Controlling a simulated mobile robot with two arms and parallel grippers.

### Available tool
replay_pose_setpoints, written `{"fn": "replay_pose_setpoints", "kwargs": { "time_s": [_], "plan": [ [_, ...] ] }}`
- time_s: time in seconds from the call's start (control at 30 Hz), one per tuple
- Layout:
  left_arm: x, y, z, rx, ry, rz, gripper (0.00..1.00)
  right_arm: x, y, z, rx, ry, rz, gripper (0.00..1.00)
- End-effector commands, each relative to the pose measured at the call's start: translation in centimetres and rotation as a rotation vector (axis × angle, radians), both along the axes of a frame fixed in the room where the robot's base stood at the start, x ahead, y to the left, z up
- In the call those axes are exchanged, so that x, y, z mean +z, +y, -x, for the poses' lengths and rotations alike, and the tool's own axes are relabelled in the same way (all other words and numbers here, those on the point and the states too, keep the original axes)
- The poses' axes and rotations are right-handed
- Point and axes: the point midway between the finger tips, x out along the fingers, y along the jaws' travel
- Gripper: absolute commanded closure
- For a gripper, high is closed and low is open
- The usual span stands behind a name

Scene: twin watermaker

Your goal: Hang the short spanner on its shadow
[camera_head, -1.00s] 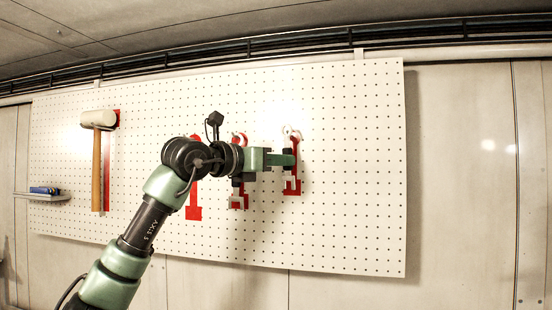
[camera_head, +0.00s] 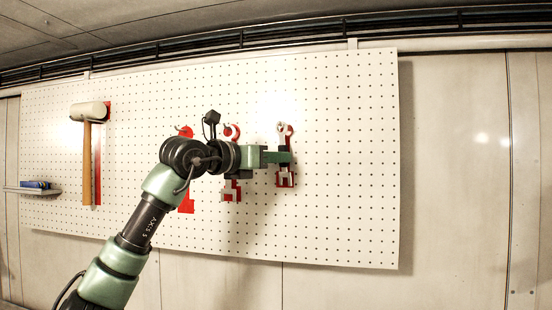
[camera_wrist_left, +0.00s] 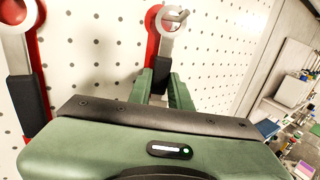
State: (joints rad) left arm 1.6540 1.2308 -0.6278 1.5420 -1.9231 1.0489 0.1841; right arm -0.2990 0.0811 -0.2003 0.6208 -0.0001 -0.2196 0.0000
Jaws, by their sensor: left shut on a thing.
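The short spanner (camera_head: 284,181) is upright against the white pegboard, over the rightmost red shadow (camera_head: 291,171). My left gripper (camera_head: 284,157) is shut on its middle and hides that part. In the left wrist view the spanner (camera_wrist_left: 165,48) stands between the fingers (camera_wrist_left: 160,84), with red showing along its left side. A metal peg (camera_wrist_left: 181,15) shows at its ring end; I cannot tell how far the ring sits on it. My right gripper is not in view.
Another spanner (camera_wrist_left: 18,55) with a dark handle hangs on its red shadow to the left. Further left are a bare red shadow (camera_head: 187,203), partly behind my arm, and a mallet (camera_head: 88,150). A small shelf (camera_head: 32,191) holds a blue item. The pegboard right of the spanner is clear.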

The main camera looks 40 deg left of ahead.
Motion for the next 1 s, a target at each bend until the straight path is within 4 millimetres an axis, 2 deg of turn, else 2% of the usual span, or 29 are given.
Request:
{"fn": "replay_pose_setpoints", "kwargs": {
  "time_s": [0.03,0.1,0.47,0.57,0.8,1.0],
  "plan": [
    [-0.1,0.0,0.0,0.001,0.002,0.0,0.72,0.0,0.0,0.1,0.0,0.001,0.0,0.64],
    [-0.1,0.0,0.0,0.001,0.002,0.0,0.55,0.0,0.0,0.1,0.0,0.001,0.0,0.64],
    [-0.2,0.0,0.3,0.001,0.002,0.0,0.55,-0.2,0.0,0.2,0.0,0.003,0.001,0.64],
    [-0.3,0.1,1.3,0.001,0.0,-0.001,0.55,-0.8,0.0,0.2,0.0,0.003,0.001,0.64],
    [-0.4,0.2,5.5,0.002,-0.001,0.0,0.55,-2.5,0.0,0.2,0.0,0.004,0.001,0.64],
    [-0.2,0.2,7.5,0.0,0.001,0.0,0.55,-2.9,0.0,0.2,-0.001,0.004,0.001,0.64]
  ]
}}
